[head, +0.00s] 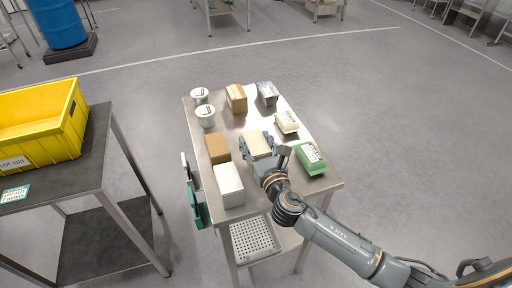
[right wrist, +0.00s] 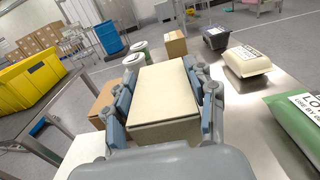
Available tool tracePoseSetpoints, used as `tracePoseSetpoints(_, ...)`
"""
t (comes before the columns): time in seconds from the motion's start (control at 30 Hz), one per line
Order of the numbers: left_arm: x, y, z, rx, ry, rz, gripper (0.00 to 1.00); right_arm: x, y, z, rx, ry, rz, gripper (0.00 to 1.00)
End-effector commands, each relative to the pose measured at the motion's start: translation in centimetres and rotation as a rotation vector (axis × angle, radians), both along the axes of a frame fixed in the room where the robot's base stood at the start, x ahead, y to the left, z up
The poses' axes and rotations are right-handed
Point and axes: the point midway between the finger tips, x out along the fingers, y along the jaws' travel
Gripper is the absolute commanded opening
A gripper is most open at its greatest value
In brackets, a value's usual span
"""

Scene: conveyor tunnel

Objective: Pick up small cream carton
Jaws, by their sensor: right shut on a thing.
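The small cream carton (head: 258,144) stands on the steel table, among other packages. My right gripper (head: 262,148) is around it, with a finger on either side. In the right wrist view the cream carton (right wrist: 163,95) fills the space between the two finger pads of the right gripper (right wrist: 163,100), and the pads press on its sides. Whether its base touches the table cannot be told. My left gripper is not in view.
The steel table (head: 238,112) also holds a brown carton (head: 217,148), a white carton (head: 229,185), a green pack (head: 311,158), a cream pack (head: 286,122), a cardboard box (head: 236,99), a dark pack (head: 267,93) and two tubs (head: 205,116). A yellow crate (head: 70,140) stands left.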

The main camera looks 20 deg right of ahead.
Motion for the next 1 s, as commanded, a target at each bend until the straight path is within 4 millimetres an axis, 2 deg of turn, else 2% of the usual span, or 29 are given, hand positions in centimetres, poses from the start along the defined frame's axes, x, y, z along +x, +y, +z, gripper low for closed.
tracePoseSetpoints(0.03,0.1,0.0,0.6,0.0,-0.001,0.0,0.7,-0.9,0.6,1.3,0.004,-0.002,0.006,0.16)
tracePoseSetpoints(0.23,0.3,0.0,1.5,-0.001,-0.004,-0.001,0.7,-4.4,2.5,5.9,0.005,-0.001,0.008,0.16)
tracePoseSetpoints(0.4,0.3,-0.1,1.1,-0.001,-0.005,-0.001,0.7,-8.2,4.5,7.3,0.007,0.002,0.006,0.16)
tracePoseSetpoints(0.6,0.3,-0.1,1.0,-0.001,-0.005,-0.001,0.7,-10.9,6.0,8.7,0.005,0.002,0.005,0.16)
tracePoseSetpoints(0.8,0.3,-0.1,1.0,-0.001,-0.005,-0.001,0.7,-12.0,6.5,9.3,0.003,0.002,0.003,0.16)
tracePoseSetpoints(1.0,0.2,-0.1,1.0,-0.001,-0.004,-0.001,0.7,-12.1,6.5,9.3,0.002,0.001,0.003,0.16)
